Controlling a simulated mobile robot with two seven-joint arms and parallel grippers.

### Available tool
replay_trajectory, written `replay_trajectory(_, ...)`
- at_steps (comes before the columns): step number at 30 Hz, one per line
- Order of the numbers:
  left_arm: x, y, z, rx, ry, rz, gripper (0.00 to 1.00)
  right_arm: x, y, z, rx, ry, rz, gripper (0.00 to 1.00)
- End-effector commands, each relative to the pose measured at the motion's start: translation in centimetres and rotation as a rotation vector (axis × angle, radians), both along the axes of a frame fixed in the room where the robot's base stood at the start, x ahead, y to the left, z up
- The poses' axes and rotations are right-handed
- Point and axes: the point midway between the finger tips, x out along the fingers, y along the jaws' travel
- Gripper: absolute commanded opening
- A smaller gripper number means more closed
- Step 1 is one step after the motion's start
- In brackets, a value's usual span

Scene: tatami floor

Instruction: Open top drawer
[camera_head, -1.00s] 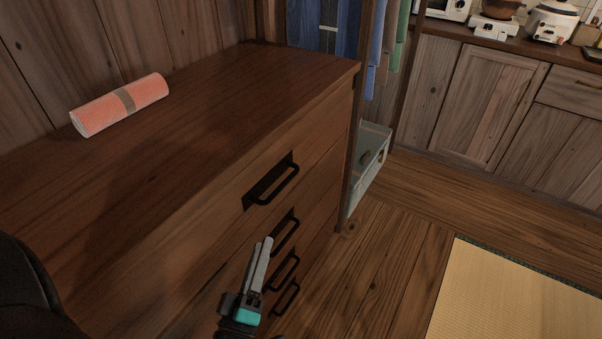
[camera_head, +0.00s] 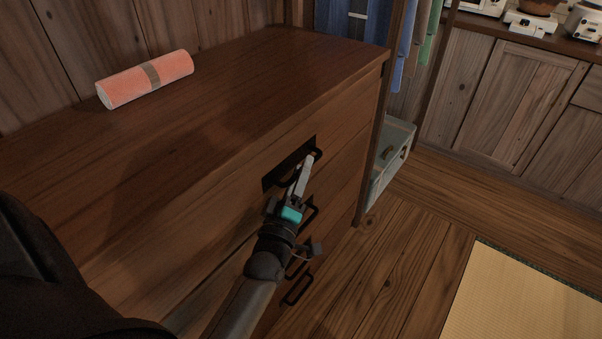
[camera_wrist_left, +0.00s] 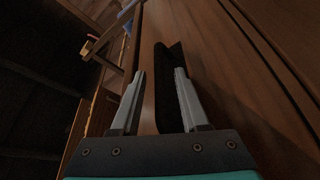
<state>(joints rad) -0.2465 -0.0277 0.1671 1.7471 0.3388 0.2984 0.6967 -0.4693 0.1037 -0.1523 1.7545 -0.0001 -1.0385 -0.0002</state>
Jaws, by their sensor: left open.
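The brown wooden chest's top drawer (camera_head: 345,122) is closed, its front flush with the chest. Its black handle (camera_head: 274,179) is partly hidden behind my left gripper (camera_head: 305,163) in the head view. The gripper's pale fingers are at the handle, pointing up along the drawer front. In the left wrist view the gripper (camera_wrist_left: 160,74) is open, with a dark upright shape, likely the handle (camera_wrist_left: 168,85), between its fingers. I cannot tell whether they touch it. My right gripper is not in view.
Lower drawers with black handles (camera_head: 298,290) are below. A pink roll (camera_head: 146,78) lies on the chest top. A pale bin (camera_head: 391,155) and hanging clothes stand beyond the chest. The wooden floor (camera_head: 400,250) in front is clear, with a tatami mat (camera_head: 530,295) at right.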

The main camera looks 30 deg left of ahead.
Motion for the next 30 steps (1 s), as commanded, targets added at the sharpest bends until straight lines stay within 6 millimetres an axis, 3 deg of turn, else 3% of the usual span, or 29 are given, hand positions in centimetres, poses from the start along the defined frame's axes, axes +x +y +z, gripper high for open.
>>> replay_trajectory(8, 0.15, 0.07, 0.04, 0.001, 0.001, 0.001, 0.45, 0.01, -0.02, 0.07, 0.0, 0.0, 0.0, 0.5)
replay_trajectory(21, 0.12, 0.05, 0.02, 0.001, 0.0, 0.0, 0.0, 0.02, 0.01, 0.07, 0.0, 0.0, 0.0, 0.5)
replay_trajectory(30, 0.11, 0.04, 0.01, 0.001, 0.0, 0.0, 0.0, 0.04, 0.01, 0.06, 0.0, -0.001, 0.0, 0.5)
